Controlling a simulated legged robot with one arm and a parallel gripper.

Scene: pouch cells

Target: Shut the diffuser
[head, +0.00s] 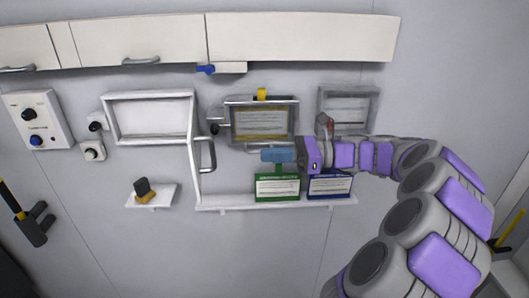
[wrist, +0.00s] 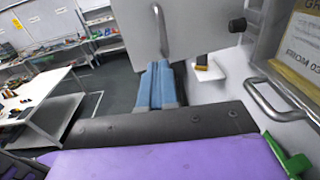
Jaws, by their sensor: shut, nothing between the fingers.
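No label that I can read names the diffuser. A white wall frame (head: 150,92) is open, with its door (head: 196,160) swung out from the right side, seen nearly edge-on with a grey handle (head: 207,155). That door also appears to be the pale panel with a handle (wrist: 185,25) ahead of my fingers in the wrist view. My gripper (head: 268,156) has blue fingers, shut and empty, pointing left toward the door below the middle cabinet. The fingers also show in the wrist view (wrist: 158,88); they look close to the panel's lower edge, but contact is unclear.
A glazed cabinet (head: 262,102) with a yellow-bordered notice and a smaller grey frame (head: 348,91) are on the wall. A shelf (head: 225,204) holds a green box (head: 277,187) and a blue box (head: 330,186). A small bracket (head: 163,195) carries a dark object. White overhead cupboards (head: 300,38) run above.

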